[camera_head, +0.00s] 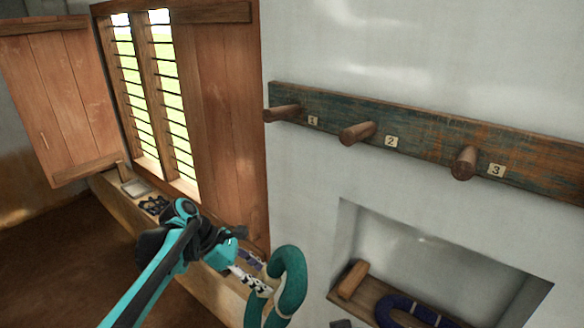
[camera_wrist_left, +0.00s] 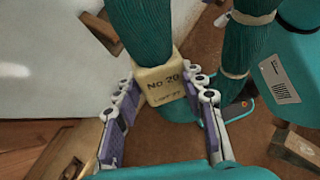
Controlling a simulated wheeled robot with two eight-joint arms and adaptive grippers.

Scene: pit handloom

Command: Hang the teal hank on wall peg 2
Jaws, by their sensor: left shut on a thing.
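The teal hank (camera_head: 291,283) hangs as a loop from my left gripper (camera_head: 262,283), in front of the wall and below the peg board. In the left wrist view the fingers of my left gripper (camera_wrist_left: 160,108) are shut on the hank (camera_wrist_left: 148,30) at a cream tag (camera_wrist_left: 165,84) reading "No 20". Wall peg 2 (camera_head: 357,132) is a bare wooden peg beside the label "2", above and to the right of the hank. The hank is clear of it. My right gripper is not in view.
Peg 1 (camera_head: 282,113) and peg 3 (camera_head: 466,162) flank peg 2 on the painted board (camera_head: 425,130) and are bare. A niche below holds a dark blue hank (camera_head: 405,308) and a wooden block (camera_head: 353,279). A shuttered window (camera_head: 150,90) with a sill stands left.

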